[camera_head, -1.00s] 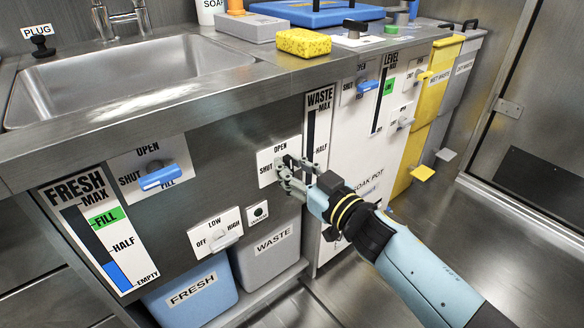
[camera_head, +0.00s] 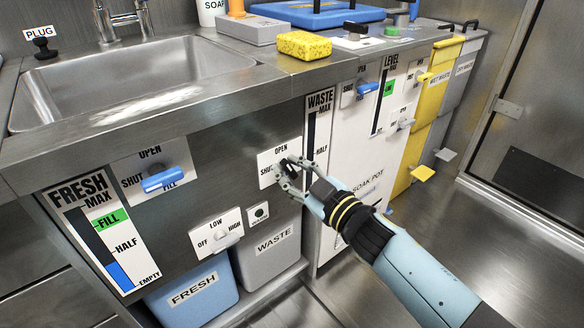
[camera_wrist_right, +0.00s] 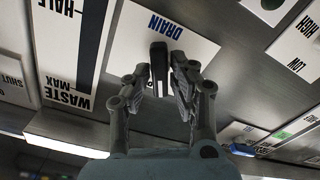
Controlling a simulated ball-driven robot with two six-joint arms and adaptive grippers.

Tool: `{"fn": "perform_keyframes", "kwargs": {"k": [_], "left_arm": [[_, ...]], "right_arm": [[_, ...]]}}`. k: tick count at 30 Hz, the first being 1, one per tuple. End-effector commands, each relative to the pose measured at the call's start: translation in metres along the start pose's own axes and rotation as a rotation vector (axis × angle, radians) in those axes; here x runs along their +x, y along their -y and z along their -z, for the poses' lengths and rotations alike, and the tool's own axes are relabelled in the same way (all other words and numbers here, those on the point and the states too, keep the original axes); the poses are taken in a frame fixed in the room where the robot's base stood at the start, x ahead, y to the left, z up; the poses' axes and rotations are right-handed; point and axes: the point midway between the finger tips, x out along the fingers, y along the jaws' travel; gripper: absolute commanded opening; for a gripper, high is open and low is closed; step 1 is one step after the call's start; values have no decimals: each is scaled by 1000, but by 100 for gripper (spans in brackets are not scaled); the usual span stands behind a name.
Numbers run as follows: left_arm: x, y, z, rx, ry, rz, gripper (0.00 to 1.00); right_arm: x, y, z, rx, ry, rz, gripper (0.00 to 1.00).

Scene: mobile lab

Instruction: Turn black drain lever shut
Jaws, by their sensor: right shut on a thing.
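The black drain lever (camera_head: 287,165) is on a white plate (camera_head: 267,160) on the sink cabinet front. The plate reads OPEN at the top and SHUT at the left. In the right wrist view the black lever (camera_wrist_right: 159,72) stands between the two fingers, below the upside-down blue word DRAIN. My right gripper (camera_head: 288,178) is shut on the lever, and it also shows in the right wrist view (camera_wrist_right: 160,88). Its fingers partly cover the lever and the plate's lower right in the head view. My left gripper is out of view.
A blue FRESH tub (camera_head: 192,292) and a grey WASTE tub (camera_head: 272,250) stand below. A blue-handled fill lever (camera_head: 162,180), a low/high switch (camera_head: 227,238) and a small round button (camera_head: 258,213) are nearby. The steel sink (camera_head: 130,80) is above.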

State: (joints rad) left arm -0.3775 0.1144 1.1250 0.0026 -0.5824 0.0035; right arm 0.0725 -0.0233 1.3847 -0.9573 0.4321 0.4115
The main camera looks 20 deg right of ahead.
Motion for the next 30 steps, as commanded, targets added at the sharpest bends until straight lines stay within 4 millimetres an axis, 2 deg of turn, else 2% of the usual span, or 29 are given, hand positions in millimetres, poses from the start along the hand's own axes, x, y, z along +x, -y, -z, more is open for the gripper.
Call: {"fn": "perform_keyframes", "kwargs": {"k": [14,26,30], "left_arm": [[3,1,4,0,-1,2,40],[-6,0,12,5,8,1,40],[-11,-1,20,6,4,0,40]], "right_arm": [[0,4,-2,-450,1,1,0],[-1,6,-4,-816,1,2,0],[-1,6,-4,-919,1,3,0]]}}
